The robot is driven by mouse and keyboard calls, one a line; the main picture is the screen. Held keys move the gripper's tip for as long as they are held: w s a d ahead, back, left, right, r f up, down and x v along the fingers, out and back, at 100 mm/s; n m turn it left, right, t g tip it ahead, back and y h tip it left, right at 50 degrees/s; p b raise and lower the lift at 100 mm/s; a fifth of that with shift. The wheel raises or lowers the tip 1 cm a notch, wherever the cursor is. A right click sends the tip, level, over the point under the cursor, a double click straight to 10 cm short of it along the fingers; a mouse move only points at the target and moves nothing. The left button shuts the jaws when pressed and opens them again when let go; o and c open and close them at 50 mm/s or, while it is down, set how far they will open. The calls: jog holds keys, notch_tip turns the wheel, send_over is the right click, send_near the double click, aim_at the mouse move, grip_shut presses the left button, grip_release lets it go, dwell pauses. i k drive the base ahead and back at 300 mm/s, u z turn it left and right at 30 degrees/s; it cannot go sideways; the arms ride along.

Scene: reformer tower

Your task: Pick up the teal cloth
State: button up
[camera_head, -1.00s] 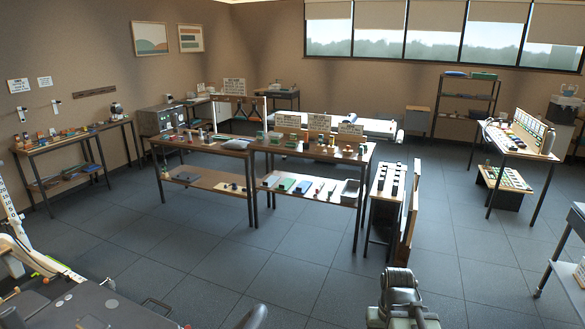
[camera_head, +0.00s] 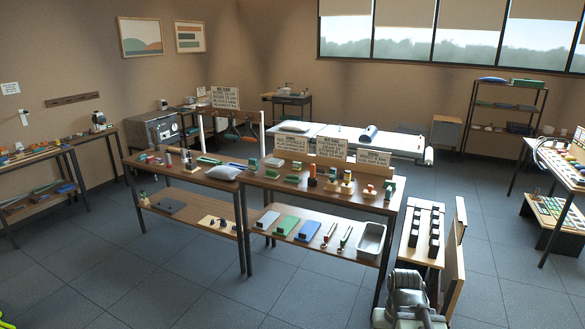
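I cannot make out for sure which thing is the teal cloth. A flat green piece (camera_head: 287,224) lies on the lower shelf of the middle bench, between two blue flat pieces, a left one (camera_head: 268,219) and a right one (camera_head: 308,230). They are too small to tell if any is cloth. A grey part of my own arm (camera_head: 408,292) shows at the bottom edge. My gripper's fingers are not in view.
The middle bench (camera_head: 305,192) carries signs, small blocks and a grey pillow-like bag (camera_head: 224,172). A grey bin (camera_head: 370,240) stands on its lower shelf. A narrow rack (camera_head: 424,236) stands at its right end. Floor in front is clear.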

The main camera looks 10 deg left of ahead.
aim_at(143, 157)
jog(key=i, duration=2.2)
jog(key=u, duration=2)
jog(key=i, duration=5.15)
jog(key=u, duration=1.55)
